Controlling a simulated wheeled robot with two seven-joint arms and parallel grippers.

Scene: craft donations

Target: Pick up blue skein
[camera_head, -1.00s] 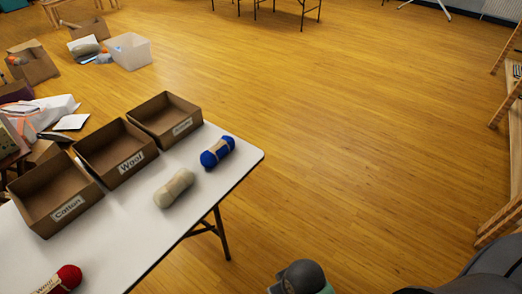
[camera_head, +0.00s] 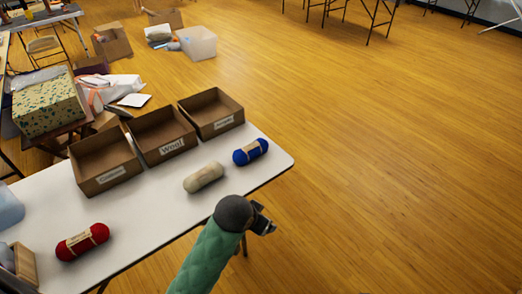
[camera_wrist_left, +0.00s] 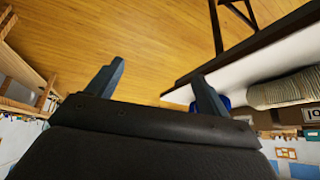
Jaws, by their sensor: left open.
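The blue skein (camera_head: 250,151) lies on the white table (camera_head: 150,212) near its far right corner, with a pale paper band around it. In the left wrist view a small part of the blue skein (camera_wrist_left: 225,102) shows behind one finger. My left gripper (camera_head: 262,218) is off the table's front edge, nearer to me than the skein and apart from it. In the left wrist view my left gripper (camera_wrist_left: 155,85) has its two fingers spread with nothing between them. My right gripper is not in view.
A cream skein (camera_head: 204,177) lies left of the blue one, and a red skein (camera_head: 82,242) further left. Three labelled cardboard boxes (camera_head: 165,136) stand along the table's back edge. The wooden floor right of the table is clear.

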